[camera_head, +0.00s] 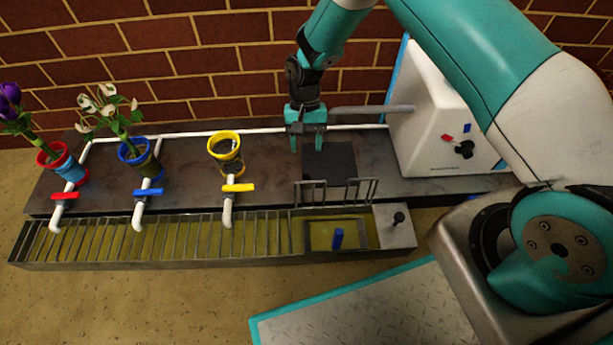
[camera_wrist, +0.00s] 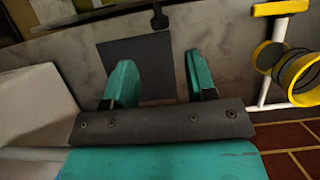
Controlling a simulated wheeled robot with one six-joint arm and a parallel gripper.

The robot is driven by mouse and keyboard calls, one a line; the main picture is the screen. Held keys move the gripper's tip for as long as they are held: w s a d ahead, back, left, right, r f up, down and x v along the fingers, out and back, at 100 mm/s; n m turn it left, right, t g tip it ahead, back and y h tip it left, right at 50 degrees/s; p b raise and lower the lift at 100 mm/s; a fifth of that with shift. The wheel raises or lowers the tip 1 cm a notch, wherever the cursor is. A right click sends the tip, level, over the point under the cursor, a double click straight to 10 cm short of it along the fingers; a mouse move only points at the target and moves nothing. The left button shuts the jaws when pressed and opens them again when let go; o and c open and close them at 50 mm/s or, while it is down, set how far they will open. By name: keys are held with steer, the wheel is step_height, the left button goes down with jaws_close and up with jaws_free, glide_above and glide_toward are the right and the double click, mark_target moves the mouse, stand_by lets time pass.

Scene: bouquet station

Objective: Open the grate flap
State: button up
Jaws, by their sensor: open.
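My gripper (camera_head: 307,143) is open and empty over the dark counter, beside a black square pad. In the wrist view its two teal fingers (camera_wrist: 160,62) are spread apart above that pad. The grate (camera_head: 150,235) covers the long trough along the counter's front. At its right part is a framed opening (camera_head: 316,238) with a blue item (camera_head: 338,238) in it. Barred pieces (camera_head: 310,193) stand upright behind this opening, which look like the raised flap. My gripper is behind them and does not touch them.
A white machine (camera_head: 430,120) with a grey spout stands right of my gripper. A yellow-rimmed pot (camera_head: 226,160) stands left, also in the wrist view (camera_wrist: 297,95). Blue (camera_head: 138,163) and red (camera_head: 64,175) pots hold flowers. White pipes with coloured taps cross the counter's front.

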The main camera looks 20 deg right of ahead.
steer(key=b+x, duration=0.3)
steer(key=x, duration=0.6)
steer(key=shift+r, duration=0.1)
